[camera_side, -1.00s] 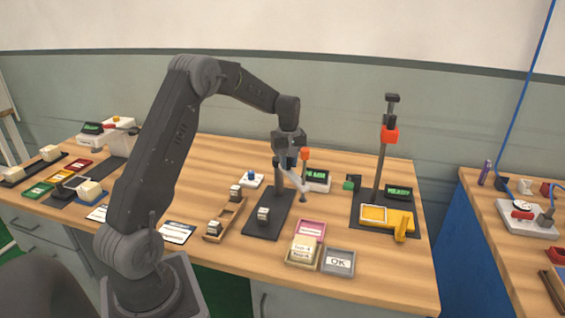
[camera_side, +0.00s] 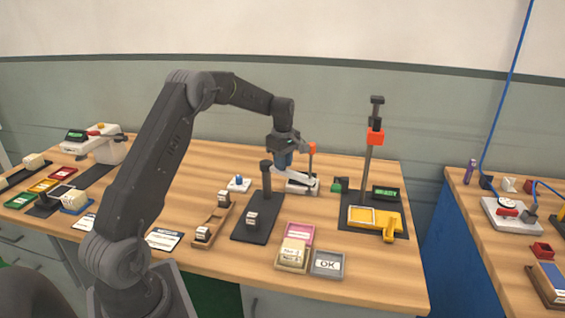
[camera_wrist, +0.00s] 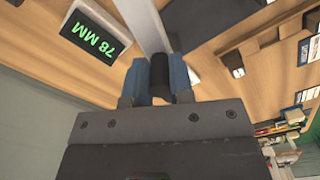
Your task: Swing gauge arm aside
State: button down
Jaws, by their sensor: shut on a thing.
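My gripper (camera_side: 283,164) is shut on a black round handle (camera_wrist: 159,72) at the pale gauge arm; blue fingers sit on both sides of it in the wrist view. The pale gauge arm (camera_wrist: 143,24) runs up and away from the handle there. In the side view it shows as a thin pale bar (camera_side: 297,174) slanting right and down from the fingers. The dark gauge post (camera_side: 266,187) stands on a black base plate (camera_side: 264,222), left of my gripper. A small white block (camera_side: 252,218) sits on the plate. The gauge's display (camera_wrist: 89,36) reads 78 MM.
A wooden rack (camera_side: 212,226) with white blocks stands left of the plate. Pink (camera_side: 299,233) and grey OK (camera_side: 327,264) trays lie in front. An orange-topped post (camera_side: 312,148) stands just right of my gripper. A tall stand (camera_side: 367,165) with a yellow fixture is further right.

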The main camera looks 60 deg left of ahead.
jog(key=shift+w+r, duration=0.1)
jog(key=c, duration=1)
grip_release()
notch_tip(320, 180, up, 14)
jog(key=shift+f, duration=0.15)
